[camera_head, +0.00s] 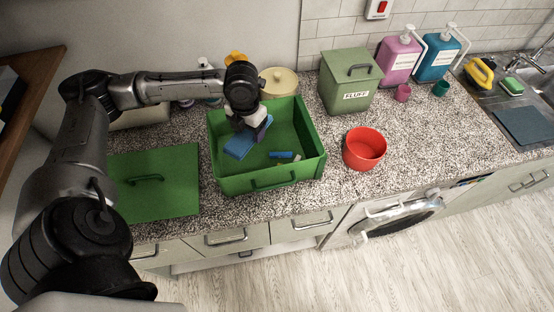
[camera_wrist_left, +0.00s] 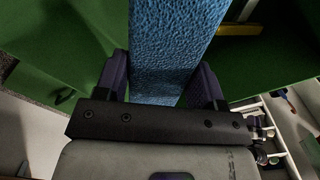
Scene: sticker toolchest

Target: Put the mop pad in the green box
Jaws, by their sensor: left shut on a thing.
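The blue mop pad (camera_head: 239,147) is held in my left gripper (camera_head: 254,128), over the left part of the open green box (camera_head: 313,168). The gripper points down inside the box's outline. I cannot tell whether the pad touches the box floor. In the left wrist view the pad (camera_wrist_left: 172,45) stands between the two purple fingers of the gripper (camera_wrist_left: 166,82), with green walls around it. Part of the pad is hidden by the gripper in the head view. My right gripper is not in view.
Small blue and yellow items (camera_head: 281,155) lie in the box. A green lid (camera_head: 160,203) lies flat left of it. A red bowl (camera_head: 362,152) stands to the right, with a green FLUFF bin (camera_head: 345,92) behind. Speckled counter is clear right of the bowl.

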